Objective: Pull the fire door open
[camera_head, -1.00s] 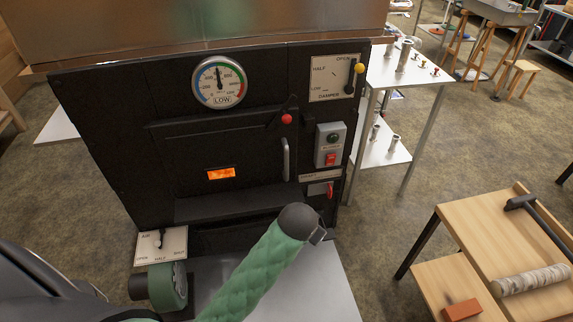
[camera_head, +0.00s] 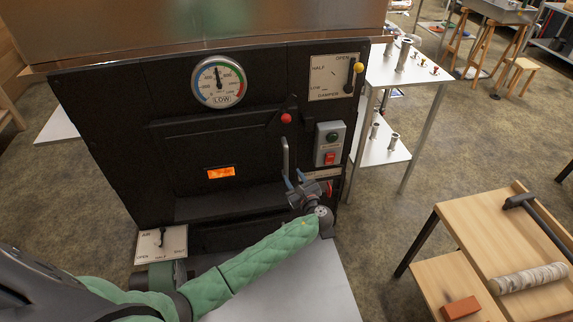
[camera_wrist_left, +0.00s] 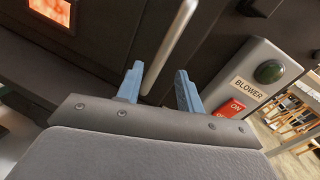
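The black fire door (camera_head: 205,145) is shut in the front of the evaporator, with a glowing orange window (camera_head: 221,173). Its upright grey handle (camera_head: 285,153) is at the door's right side. My left gripper (camera_head: 297,180) is at the handle's lower end, fingers pointing up toward the door. In the left wrist view the two blue fingers (camera_wrist_left: 160,85) are apart, and the handle bar (camera_wrist_left: 172,42) runs down between them in the picture. I cannot tell whether either finger touches it. My right gripper is out of view.
The blower switch box (camera_head: 329,144) is just right of the handle. A red latch knob (camera_head: 286,118) is above it. The damper plate (camera_head: 333,78) is at the upper right, the air plate (camera_head: 160,243) at the lower left. A wooden bench (camera_head: 500,250) stands to the right.

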